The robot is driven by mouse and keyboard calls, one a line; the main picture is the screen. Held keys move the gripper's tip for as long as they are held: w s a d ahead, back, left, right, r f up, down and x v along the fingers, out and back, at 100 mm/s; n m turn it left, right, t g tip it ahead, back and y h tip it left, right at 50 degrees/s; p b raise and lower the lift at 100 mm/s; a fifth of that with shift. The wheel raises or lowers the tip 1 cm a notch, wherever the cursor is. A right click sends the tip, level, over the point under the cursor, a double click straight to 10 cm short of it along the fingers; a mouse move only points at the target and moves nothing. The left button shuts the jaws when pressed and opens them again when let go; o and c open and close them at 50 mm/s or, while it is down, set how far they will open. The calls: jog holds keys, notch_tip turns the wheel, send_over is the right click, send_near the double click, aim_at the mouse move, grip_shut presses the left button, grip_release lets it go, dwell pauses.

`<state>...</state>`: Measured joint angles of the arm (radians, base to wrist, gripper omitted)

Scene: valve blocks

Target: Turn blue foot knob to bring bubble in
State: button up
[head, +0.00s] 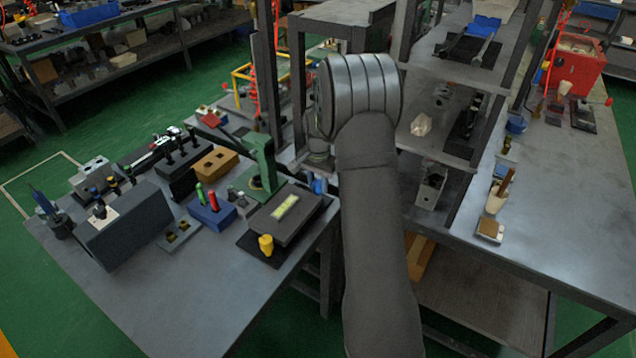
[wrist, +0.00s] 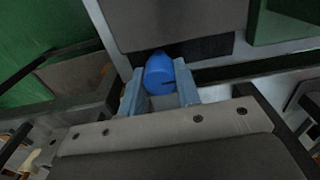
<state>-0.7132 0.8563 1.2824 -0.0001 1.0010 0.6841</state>
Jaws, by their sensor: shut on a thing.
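The blue foot knob (wrist: 160,73) sits between the two light-blue fingers of my gripper (wrist: 157,85) in the wrist view, at the edge of a dark plate. My gripper is shut on it. In the head view a dark levelling plate (head: 307,212) lies near the right edge of the left bench, with a yellow-green level vial (head: 285,207) on top. The bubble is too small to make out. A yellow foot knob (head: 266,245) stands at the plate's front corner. My arm hides most of my gripper in the head view, by the plate's far right side.
A green stand (head: 263,165) rises just behind the plate. A blue block (head: 212,214) with red and green pegs stands to its left, near a brown block (head: 214,163). The front of the left bench (head: 190,300) is clear. A shelf rack stands behind my arm.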

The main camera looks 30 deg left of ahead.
jog(key=n, duration=0.4)
jog(key=shift+n, duration=2.2)
jog(key=o, duration=1)
jog(key=shift+s+a, duration=0.1)
